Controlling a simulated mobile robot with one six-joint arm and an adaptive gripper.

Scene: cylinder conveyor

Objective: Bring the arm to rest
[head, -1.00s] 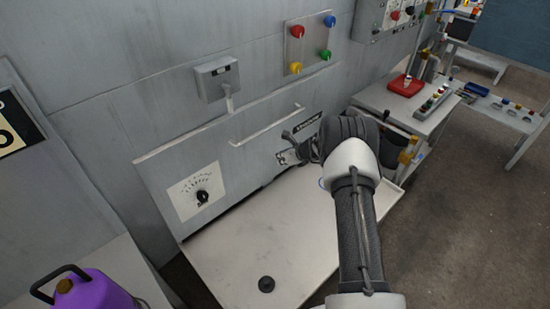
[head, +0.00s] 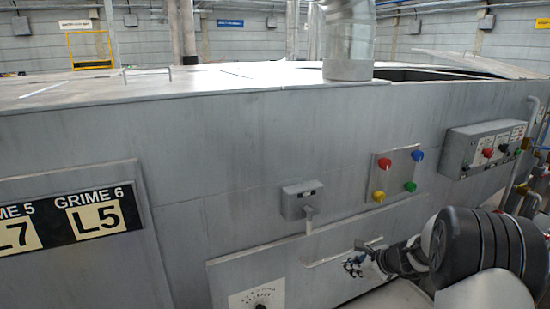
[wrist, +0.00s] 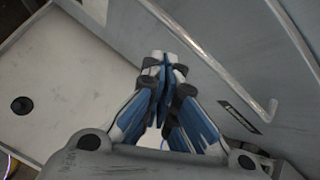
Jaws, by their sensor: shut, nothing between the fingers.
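My gripper (head: 368,258) is in the lower right of the head view, in front of the grey machine's lower panel. It is close to the right end of the panel's long handle bar (head: 340,250). In the wrist view my gripper (wrist: 163,62) has its blue and white fingers together at the tips, with nothing between them. The same handle bar (wrist: 205,60) runs past the fingers on the right, apart from them in the picture. My arm reaches in from the lower right of the head view.
The machine wall carries a grey switch box (head: 301,200), a plate of coloured knobs (head: 396,175) and a control box (head: 487,148). A dial (head: 258,300) sits at the bottom edge.

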